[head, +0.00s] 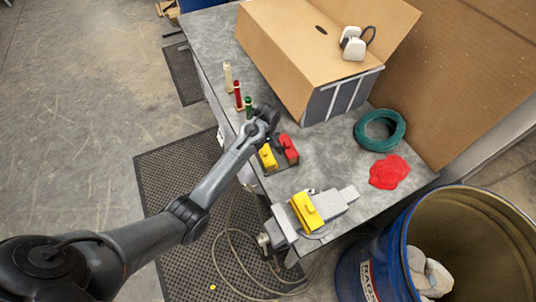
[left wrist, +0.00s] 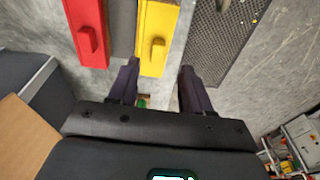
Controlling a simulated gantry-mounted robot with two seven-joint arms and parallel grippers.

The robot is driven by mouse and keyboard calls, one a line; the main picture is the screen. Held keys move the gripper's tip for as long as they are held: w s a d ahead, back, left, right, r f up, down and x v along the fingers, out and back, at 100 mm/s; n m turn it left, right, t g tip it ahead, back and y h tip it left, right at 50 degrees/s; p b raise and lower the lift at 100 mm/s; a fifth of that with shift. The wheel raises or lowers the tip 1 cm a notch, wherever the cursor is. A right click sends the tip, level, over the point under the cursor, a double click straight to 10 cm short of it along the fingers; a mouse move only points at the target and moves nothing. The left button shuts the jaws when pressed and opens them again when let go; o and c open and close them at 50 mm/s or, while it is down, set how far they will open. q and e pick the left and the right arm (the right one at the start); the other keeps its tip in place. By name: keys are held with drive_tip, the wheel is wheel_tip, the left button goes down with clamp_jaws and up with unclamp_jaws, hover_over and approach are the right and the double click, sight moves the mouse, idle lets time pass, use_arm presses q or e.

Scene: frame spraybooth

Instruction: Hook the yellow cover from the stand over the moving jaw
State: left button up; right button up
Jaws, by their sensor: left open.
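The yellow cover (head: 267,158) sits beside the red cover (head: 289,148) on a low grey stand near the table's front edge. In the left wrist view, the yellow cover (left wrist: 157,38) and the red cover (left wrist: 88,32) show their raised tabs, with a grey strip of the stand (left wrist: 122,28) between them. My left gripper (head: 270,138) is open and empty close to the covers; in the wrist view its fingers (left wrist: 160,66) point toward the yellow cover, apart from it as far as I can tell. The grey vise (head: 337,203) has a yellow cover (head: 306,211) on it.
White, red and green markers (head: 238,96) stand beyond the gripper. A cardboard box (head: 300,45) fills the back. A teal ring (head: 366,140) and a red cloth (head: 388,172) lie at the right. A blue drum (head: 385,262) stands off the table's right end.

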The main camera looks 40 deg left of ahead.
sight(264, 151)
use_arm(q)
drive_tip(key=shift+w+a+f, duration=0.15)
drive_tip(key=shift+f, duration=1.15)
drive_tip(key=shift+w+a+f, duration=0.1)
drive_tip(key=shift+w+f, duration=0.05)
drive_tip(key=shift+f, duration=1.1)
clamp_jaws()
